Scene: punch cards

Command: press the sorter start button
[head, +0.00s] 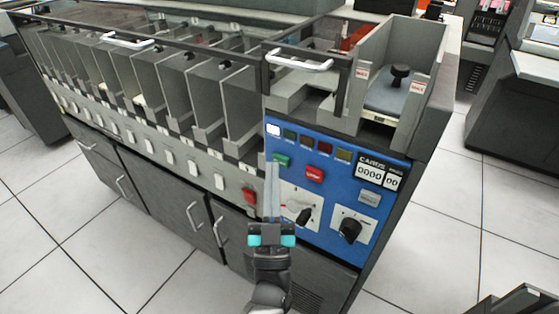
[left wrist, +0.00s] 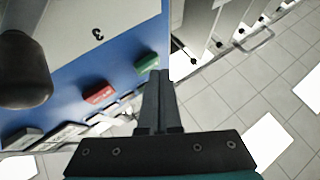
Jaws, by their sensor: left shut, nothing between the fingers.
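The blue control panel (head: 330,210) is on the right end of the card sorter. A green button (head: 281,160), likely the start button, sits on its upper left, with the red stop button (head: 314,174) to its right. My left gripper (head: 272,166) is shut and empty, its fingers reaching up the panel's left side and covering the green button's left edge. In the left wrist view the fingertips (left wrist: 160,73) lie just beside the green button (left wrist: 147,63); the red button (left wrist: 99,94) is farther left. I cannot tell whether they touch the green button. My right gripper is out of view.
Black knobs (head: 350,229) stick out from the lower panel. A separate red button (head: 249,195) is left of the fingers. Card pockets (head: 200,90) run off to the left, above cabinet doors with handles (head: 191,216). The tiled floor (head: 420,250) right of the sorter is clear.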

